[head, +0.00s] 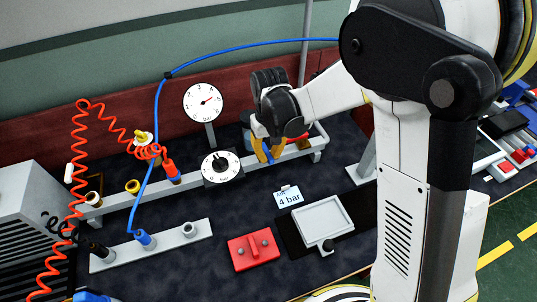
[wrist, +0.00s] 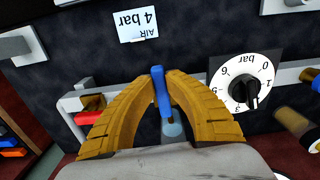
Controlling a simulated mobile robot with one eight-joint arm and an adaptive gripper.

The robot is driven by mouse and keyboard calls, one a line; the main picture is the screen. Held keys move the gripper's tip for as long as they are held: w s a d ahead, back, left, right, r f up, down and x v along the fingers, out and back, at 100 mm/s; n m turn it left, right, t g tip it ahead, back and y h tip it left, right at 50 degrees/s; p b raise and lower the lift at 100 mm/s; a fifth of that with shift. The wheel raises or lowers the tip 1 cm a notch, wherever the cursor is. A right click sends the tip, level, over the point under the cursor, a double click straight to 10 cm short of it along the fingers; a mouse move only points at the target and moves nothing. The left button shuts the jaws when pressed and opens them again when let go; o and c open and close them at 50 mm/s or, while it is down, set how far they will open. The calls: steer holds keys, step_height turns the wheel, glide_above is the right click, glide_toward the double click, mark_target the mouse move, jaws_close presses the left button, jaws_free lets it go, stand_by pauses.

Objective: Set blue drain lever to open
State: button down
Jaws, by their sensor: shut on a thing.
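The blue drain lever (wrist: 161,92) is a short narrow bar in the middle of the wrist view. My gripper (wrist: 160,74) has its two yellow ribbed fingers shut on it, one at each side. The lever's lower end lies near a pale blue round part (wrist: 173,130), partly hidden by my gripper. In the head view my gripper (head: 269,151) is at the right part of the grey rail, and a bit of the blue lever (head: 267,154) shows between the fingers. I cannot tell from these views which setting the lever is at.
A white bar dial (head: 221,167) sits left of my gripper, with an upright gauge (head: 203,102) behind. A red part (wrist: 90,103) is close beside a finger. An "AIR 4 bar" card (head: 288,196), grey tray (head: 323,222) and red block (head: 254,250) lie in front. Coiled orange hose (head: 77,150) hangs left.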

steer(key=shift+w+d+n, duration=0.3)
steer(key=shift+d+n, duration=0.1)
steer(key=shift+n, duration=0.85)
steer(key=shift+w+d+n, duration=0.25)
steer(key=shift+d+n, duration=0.1)
steer(key=shift+n, duration=0.85)
steer(key=shift+w+d+n, duration=0.3)
steer(key=shift+d+n, duration=0.1)
steer(key=shift+n, duration=0.85)
steer(key=c, duration=1.4)
jaws_free()
